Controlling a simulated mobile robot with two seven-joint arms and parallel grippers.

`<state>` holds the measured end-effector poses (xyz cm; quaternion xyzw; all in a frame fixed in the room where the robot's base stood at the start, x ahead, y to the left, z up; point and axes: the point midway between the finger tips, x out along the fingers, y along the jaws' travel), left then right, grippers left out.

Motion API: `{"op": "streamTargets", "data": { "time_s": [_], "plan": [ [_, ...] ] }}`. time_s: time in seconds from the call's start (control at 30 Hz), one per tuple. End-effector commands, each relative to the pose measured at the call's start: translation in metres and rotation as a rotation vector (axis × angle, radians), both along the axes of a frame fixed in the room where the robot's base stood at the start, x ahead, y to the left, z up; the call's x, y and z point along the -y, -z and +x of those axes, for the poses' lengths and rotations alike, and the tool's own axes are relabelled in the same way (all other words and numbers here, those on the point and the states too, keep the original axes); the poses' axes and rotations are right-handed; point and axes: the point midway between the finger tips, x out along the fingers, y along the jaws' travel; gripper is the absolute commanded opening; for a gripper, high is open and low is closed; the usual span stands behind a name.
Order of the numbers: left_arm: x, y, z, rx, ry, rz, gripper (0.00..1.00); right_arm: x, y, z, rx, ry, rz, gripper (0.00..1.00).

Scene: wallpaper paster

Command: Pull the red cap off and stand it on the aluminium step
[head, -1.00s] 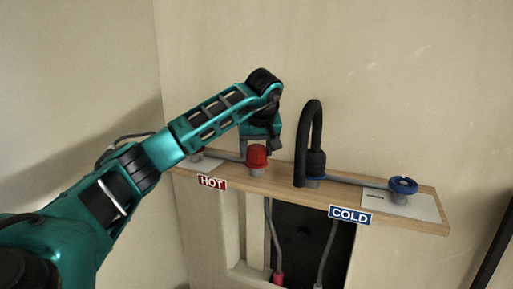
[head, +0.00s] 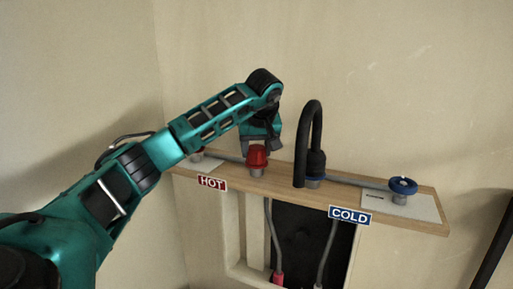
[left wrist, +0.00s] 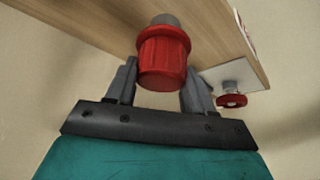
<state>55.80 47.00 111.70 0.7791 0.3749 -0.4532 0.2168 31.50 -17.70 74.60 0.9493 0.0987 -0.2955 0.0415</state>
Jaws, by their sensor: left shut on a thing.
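The red ribbed cap (head: 257,158) is on a short grey stub on the wooden shelf, near the HOT sign. It also shows in the left wrist view (left wrist: 163,58), with the grey stub at its far end. My left gripper (head: 262,147) reaches it from behind and above. It is shut on the cap, with one finger on each side in the left wrist view. In the head view the fingers are partly hidden behind the cap. I cannot make out a clear aluminium step. My right gripper is not in view.
On the wooden shelf (head: 300,191), a black curved spout (head: 302,150) stands right of the cap. A blue handwheel (head: 402,185) is over a pale plate at the right. A red handwheel (left wrist: 231,100) is on the other side. Grey hoses hang in the dark opening below.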

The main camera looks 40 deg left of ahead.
Motion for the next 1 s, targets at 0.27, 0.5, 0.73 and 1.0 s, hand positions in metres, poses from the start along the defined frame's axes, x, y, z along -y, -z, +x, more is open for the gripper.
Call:
{"op": "streamTargets", "data": {
  "time_s": [0.27, 0.5, 0.73, 1.0],
  "plan": [
    [-0.001, -0.014, 0.001, 0.008, -0.001, 0.001, 0.16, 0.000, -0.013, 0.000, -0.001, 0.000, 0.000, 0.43],
    [0.000, -0.020, 0.000, 0.006, -0.001, 0.001, 0.16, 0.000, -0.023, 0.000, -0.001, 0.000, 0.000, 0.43],
    [0.000, -0.026, 0.000, 0.004, -0.001, 0.001, 0.16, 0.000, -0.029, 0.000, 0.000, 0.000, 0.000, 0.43],
    [0.000, -0.036, 0.000, 0.004, 0.001, 0.000, 0.16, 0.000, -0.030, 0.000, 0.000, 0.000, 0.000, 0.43]
  ]
}}
